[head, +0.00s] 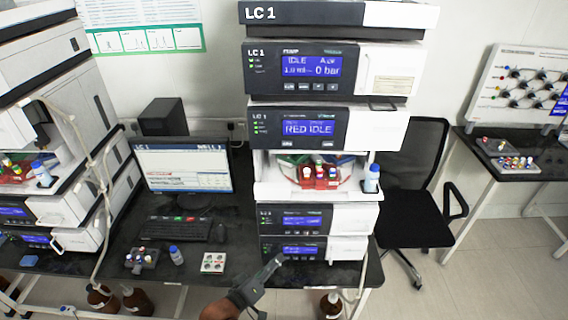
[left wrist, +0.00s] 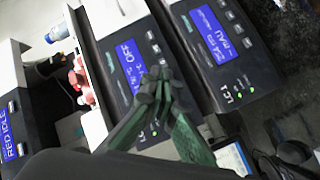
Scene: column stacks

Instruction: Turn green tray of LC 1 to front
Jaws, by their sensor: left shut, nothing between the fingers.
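The LC 1 stack (head: 330,130) stands on the bench. In its open sampler bay is a round carousel with a red tray (head: 319,179) of vials at the front. Part of a green tray (head: 287,160) shows behind it at the left, mostly hidden. My left gripper (head: 279,261) is shut and empty, in front of the lowest LC 1 module and below the bay. In the left wrist view its fingers (left wrist: 157,78) are together before the lower module displays, and the red tray (left wrist: 81,82) shows at the left. My right gripper is not in view.
A blue-capped bottle (head: 372,178) stands at the right edge of the bay ledge. A monitor (head: 183,166), keyboard (head: 176,228) and vial rack (head: 213,263) are on the bench at left. A black chair (head: 413,190) stands at right.

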